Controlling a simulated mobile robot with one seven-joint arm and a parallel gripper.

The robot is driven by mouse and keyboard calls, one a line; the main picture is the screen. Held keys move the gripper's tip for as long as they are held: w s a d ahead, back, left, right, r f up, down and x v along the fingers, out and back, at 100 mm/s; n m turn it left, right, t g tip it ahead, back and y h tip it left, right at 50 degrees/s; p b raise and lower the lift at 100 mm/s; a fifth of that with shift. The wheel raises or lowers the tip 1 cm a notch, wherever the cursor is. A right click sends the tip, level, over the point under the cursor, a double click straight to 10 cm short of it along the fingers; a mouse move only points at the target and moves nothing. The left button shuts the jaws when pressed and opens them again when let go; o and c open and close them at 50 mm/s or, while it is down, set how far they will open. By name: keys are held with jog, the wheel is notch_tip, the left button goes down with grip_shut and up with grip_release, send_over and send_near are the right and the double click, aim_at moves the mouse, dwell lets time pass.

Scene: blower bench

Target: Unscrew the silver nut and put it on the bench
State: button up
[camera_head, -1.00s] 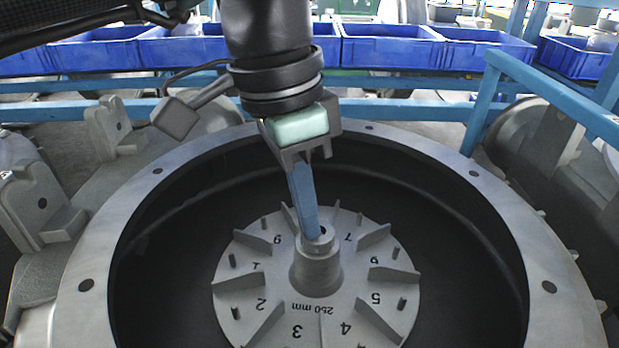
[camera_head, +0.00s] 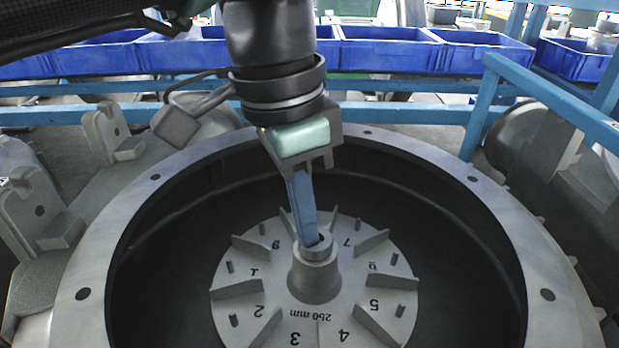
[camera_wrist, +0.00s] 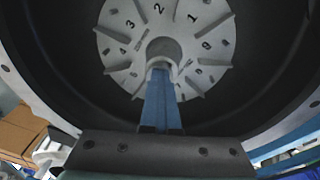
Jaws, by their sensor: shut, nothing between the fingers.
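The grey finned impeller (camera_head: 265,285) with printed numbers lies inside a round housing (camera_head: 90,268). A raised hub (camera_head: 315,282) stands at its centre, with a ring-like top around a dark opening. I cannot make out a silver nut separate from this hub top; the fingers partly cover it. My gripper (camera_head: 309,243) comes down from above, its blue fingers shut together and empty. The fingertips are at the hub top; whether they touch it I cannot tell. In the wrist view, my fingertips (camera_wrist: 159,72) are at the edge of the hub (camera_wrist: 163,49).
The housing's wide grey flange, with bolt holes, surrounds the dark cavity. A blue rail (camera_head: 550,100) runs at the right, and blue bins (camera_head: 390,52) line the back. Grey castings (camera_head: 40,212) stand at the left. Open space surrounds the impeller inside the housing.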

jog(key=m, duration=0.2)
jog(key=m+y+p, duration=0.1)
jog(key=m, duration=0.1)
jog(key=d+m, duration=0.1)
jog(key=m, duration=0.2)
jog(key=shift+r+y+p, duration=0.25)
jog(key=shift+y+p, duration=0.05)
jog(key=m, duration=0.2)
jog(key=m+p, duration=0.1)
jog(key=m, duration=0.2)
jog(key=shift+w+d+m, duration=0.1)
jog(key=shift+w+m, duration=0.25)
jog(key=shift+m, duration=0.05)
jog(key=m+p, duration=0.1)
jog(key=m, duration=0.4)
jog(key=shift+w+p, duration=0.15)
jog(key=shift+p, duration=0.15)
jog(key=m, duration=0.5)
jog(key=shift+a+p, duration=0.2)
jog(key=shift+p, duration=0.2)
grip_shut()
